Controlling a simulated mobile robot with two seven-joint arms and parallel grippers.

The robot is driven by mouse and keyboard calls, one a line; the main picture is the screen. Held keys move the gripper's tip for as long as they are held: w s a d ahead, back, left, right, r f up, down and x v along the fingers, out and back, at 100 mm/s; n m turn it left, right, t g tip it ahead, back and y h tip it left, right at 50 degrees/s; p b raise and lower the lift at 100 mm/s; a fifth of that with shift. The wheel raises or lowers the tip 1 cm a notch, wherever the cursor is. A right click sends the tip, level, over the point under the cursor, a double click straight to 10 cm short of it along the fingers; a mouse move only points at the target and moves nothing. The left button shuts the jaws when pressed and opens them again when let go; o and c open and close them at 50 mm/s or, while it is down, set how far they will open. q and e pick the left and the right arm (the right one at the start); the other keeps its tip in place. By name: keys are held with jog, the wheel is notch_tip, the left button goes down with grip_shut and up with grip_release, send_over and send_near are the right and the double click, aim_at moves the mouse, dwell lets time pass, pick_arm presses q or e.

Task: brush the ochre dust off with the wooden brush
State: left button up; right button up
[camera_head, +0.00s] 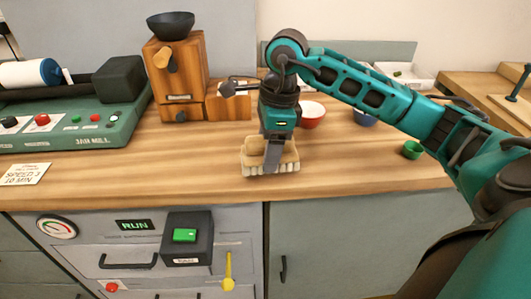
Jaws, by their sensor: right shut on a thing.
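My right gripper (276,153) points down near the front edge of the wooden tabletop (360,170). It is shut on the wooden brush (255,156), a pale block with light bristles along its underside. The gripper fingers cover part of the brush. I cannot tell whether the bristles touch the tabletop. I make out no ochre dust; any under or behind the brush is hidden. My left gripper is not in view.
A wooden grinder (178,75) with a dark bowl on top and a green jar mill (75,120) stand at the left. The tabletop's front right is clear.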

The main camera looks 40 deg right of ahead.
notch_tip(320, 180, up, 4)
jog(key=shift+f+p, duration=0.15)
jog(key=shift+p, duration=0.8)
jog(key=shift+r+p, duration=0.55)
jog(key=shift+r, duration=0.35)
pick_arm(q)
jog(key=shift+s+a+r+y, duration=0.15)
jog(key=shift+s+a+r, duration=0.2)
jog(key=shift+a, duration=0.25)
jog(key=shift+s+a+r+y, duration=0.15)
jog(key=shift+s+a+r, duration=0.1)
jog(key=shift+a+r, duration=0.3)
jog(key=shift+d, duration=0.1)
